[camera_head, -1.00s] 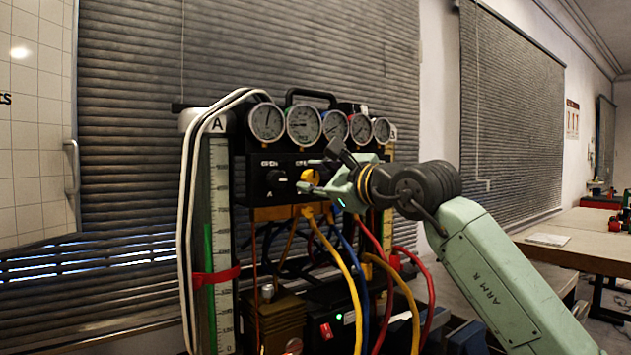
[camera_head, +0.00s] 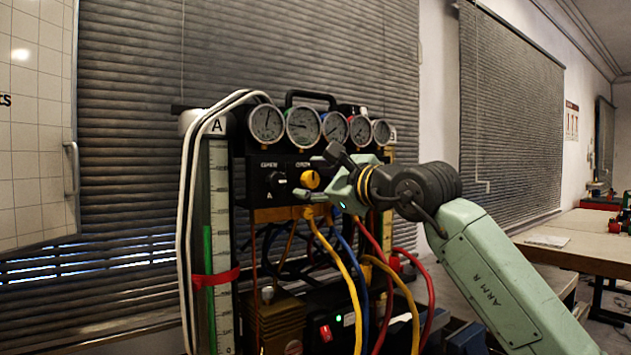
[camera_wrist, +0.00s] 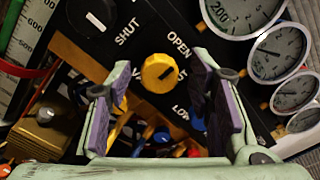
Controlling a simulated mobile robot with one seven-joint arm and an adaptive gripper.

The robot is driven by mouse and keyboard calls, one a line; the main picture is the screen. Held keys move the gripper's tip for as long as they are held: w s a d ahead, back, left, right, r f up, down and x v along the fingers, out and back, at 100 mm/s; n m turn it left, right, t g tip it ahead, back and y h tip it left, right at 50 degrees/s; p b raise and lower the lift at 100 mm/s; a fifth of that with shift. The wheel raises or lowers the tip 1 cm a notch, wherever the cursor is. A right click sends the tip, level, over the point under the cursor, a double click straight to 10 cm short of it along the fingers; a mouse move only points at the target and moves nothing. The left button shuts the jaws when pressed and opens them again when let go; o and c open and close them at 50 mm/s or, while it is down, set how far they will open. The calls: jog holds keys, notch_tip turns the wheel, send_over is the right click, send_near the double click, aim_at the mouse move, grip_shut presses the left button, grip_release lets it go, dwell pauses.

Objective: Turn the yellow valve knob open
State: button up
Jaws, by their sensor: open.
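The yellow valve knob (camera_head: 310,180) is on the black front panel, right of a black knob (camera_head: 276,182). In the wrist view the yellow knob (camera_wrist: 159,73) sits beyond the fingertips, roughly midway between them, with a dark mark on its face. The words SHUT and OPEN are printed on either side above it. My gripper (camera_head: 318,177) is at the panel's right, its fingers apart. In the wrist view my gripper (camera_wrist: 160,85) shows two purple-padded fingers, open and empty; neither appears to touch the knob.
Several round gauges (camera_head: 304,126) line the top of the rig. Yellow, blue and red hoses (camera_head: 352,290) hang below the panel. White hoses (camera_head: 187,210) and a scale column (camera_head: 219,240) stand at the left. A table (camera_head: 585,240) is at the far right.

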jog(key=v, duration=1.2)
dwell(0.3)
